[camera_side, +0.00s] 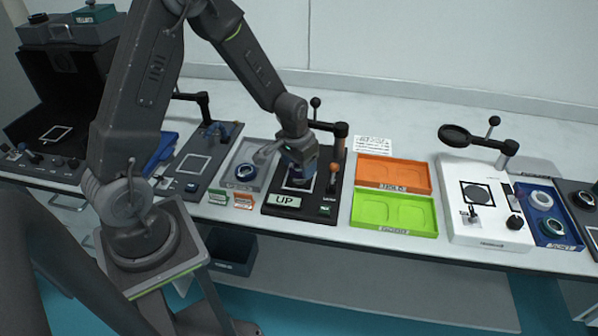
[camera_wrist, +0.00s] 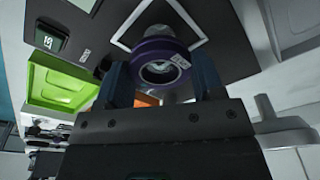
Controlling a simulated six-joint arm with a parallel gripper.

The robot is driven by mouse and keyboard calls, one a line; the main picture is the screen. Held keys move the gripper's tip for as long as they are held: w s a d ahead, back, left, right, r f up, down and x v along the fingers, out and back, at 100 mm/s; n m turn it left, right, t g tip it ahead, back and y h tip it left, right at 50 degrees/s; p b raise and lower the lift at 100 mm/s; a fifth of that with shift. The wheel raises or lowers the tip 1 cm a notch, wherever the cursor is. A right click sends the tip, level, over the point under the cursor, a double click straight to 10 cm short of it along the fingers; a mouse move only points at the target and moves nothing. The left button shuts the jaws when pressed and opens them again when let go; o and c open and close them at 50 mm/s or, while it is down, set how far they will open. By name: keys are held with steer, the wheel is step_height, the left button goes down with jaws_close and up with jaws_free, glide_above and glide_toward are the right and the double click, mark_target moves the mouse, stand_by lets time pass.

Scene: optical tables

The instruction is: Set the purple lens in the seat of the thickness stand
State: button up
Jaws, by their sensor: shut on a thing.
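My gripper (camera_side: 299,172) is low over a black stand (camera_side: 328,192) with a white square outline and an "UP" sign. In the wrist view my gripper (camera_wrist: 160,78) is shut on the purple lens (camera_wrist: 150,47), a dark purple ring with a small white label and a clear centre. The lens lies between the two fingers, over the white square outline (camera_wrist: 196,22). Whether it touches the stand cannot be told. In the side view my gripper hides the lens. I cannot read which stand is named for thickness.
Orange (camera_side: 393,173) and green (camera_side: 394,211) trays are to the right, then a white stand (camera_side: 485,227) with a black disc on an arm. A blue tray (camera_side: 543,204) holds rings. A grey tray (camera_side: 264,172) with a ring is to the left. A knobbed post (camera_side: 341,140) rises close behind my gripper.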

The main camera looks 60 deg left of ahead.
mark_target(298, 167)
steer(key=shift+f, duration=1.4)
steer(key=shift+f, duration=0.15)
steer(key=o, duration=0.9)
steer(key=shift+o, duration=0.2)
steer(key=r, duration=0.4)
steer(key=s+r, duration=0.1)
steer(key=r, duration=0.7)
steer(key=shift+s+d, duration=0.1)
steer(key=shift+s, duration=0.15)
steer(key=s+d+r+m+t, duration=0.1)
steer(key=s+d+r+t, duration=0.1)
steer(key=s+d+r, duration=0.3)
steer(key=s+d+r+m+t, duration=0.1)
steer(key=s+d+r, duration=0.4)
steer(key=s+r, duration=0.5)
steer(key=shift+s+d+r+t, duration=0.2)
steer(key=shift+s+t, duration=0.4)
steer(key=shift+s, duration=0.4)
